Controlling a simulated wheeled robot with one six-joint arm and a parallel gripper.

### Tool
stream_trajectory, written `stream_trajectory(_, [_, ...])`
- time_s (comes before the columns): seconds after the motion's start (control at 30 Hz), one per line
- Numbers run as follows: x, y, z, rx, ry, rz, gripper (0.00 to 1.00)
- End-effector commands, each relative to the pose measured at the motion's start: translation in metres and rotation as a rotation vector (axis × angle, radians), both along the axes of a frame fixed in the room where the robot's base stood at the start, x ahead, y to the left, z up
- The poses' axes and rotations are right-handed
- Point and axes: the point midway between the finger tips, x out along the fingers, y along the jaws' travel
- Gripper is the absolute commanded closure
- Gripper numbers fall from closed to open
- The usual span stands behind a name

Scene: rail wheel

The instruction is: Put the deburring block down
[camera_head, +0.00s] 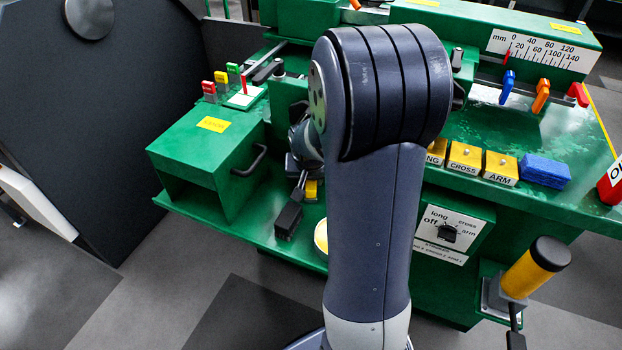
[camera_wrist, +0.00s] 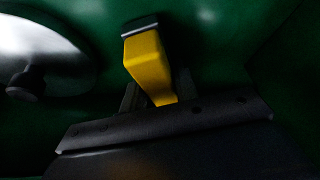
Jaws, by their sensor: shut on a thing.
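The deburring block, a yellow block with a grey end (camera_wrist: 146,68), is in the wrist view. My gripper (camera_wrist: 158,97) is shut on it, with dark fingers at its lower part. The block's grey end points away from the gripper, towards a green surface. Whether it touches that surface I cannot tell. In the head view my arm hides most of the gripper, and a small yellow piece (camera_head: 312,189) shows beside the arm above the lower green shelf.
A shiny round metal part with a knob (camera_wrist: 48,62) is left of the block in the wrist view. In the head view, a green box (camera_head: 200,150) stands left on the shelf. A blue block (camera_head: 545,171) and yellow labelled blocks (camera_head: 465,158) sit on the right bench top.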

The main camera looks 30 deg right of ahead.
Motion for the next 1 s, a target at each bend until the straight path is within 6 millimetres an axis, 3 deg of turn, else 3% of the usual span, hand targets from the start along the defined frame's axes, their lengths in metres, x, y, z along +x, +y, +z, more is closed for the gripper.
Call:
stream_trajectory(0.37, [-0.0002,-0.0001,-0.0057,0.0,-0.001,0.0,0.9])
stream_trajectory(0.4, [-0.0005,-0.0001,-0.0051,0.0,0.0,-0.001,0.7])
stream_trajectory(0.63, [-0.0014,-0.0004,-0.0055,0.0,0.004,-0.001,0.51])
stream_trajectory(1.0, [-0.0026,-0.0009,-0.0009,0.001,0.008,-0.002,0.49])
